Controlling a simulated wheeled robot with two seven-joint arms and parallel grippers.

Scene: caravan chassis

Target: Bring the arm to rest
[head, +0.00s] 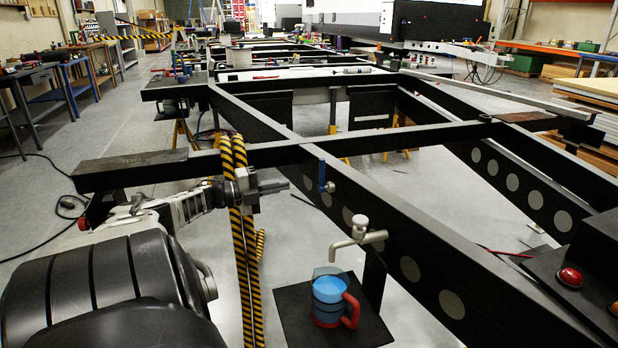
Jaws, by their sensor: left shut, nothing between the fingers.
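My left arm comes in from the lower left and reaches forward. Its gripper (275,187) is shut and empty, in front of the dark crossbeam of the chassis and beside the yellow-and-black striped straps. The fingers point right, toward a small blue-handled valve (325,178) on the chassis beam, with a gap between. My right gripper is not in the picture.
A blue cup with a red handle (328,300) stands on a black plate (288,305) below a metal tap (358,235). Striped straps (243,250) hang close by my left gripper. The black chassis beams (420,235) fill the middle. A red button (570,277) sits at right.

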